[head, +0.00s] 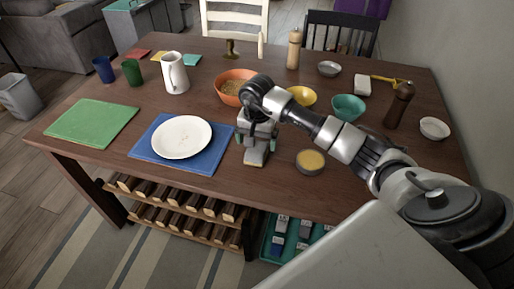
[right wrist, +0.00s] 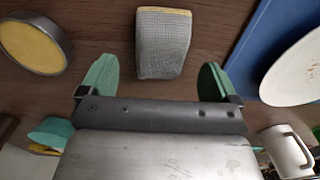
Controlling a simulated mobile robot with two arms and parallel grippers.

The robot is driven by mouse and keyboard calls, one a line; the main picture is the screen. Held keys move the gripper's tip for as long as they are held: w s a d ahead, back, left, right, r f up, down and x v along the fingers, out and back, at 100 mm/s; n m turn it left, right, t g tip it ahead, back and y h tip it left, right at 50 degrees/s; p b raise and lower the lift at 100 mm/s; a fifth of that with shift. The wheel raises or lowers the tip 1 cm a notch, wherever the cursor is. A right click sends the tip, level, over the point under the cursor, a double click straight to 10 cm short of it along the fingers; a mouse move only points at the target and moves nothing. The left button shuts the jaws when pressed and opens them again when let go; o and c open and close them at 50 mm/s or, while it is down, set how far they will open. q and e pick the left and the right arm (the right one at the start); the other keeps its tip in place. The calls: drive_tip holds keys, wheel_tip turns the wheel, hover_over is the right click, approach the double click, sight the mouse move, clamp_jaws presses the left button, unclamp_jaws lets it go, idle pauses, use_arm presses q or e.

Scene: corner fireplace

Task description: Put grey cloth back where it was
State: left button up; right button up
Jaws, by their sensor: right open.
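The grey cloth (head: 254,157) appears as a small grey, woven-looking block with a yellowish edge. It lies on the brown wooden table (head: 225,187) near the front edge, just right of the blue mat. My right gripper (head: 257,138) is over it, pointing down. In the right wrist view the cloth (right wrist: 163,44) shows ahead of the gripper (right wrist: 160,78), lined up with the gap between its green fingertips. The gripper is open, with clear space on both sides of the cloth. My left gripper is not in view.
A white plate (head: 181,137) sits on the blue mat (head: 147,152) to the left. A round dark tin with a yellow top (head: 310,161) stands close on the right. An orange bowl (head: 226,93) is behind the gripper. A bottle rack (head: 180,215) stands beneath the table.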

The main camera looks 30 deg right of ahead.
sight(257, 148)
wheel_tip(257, 148, up, 8)
idle(0.6)
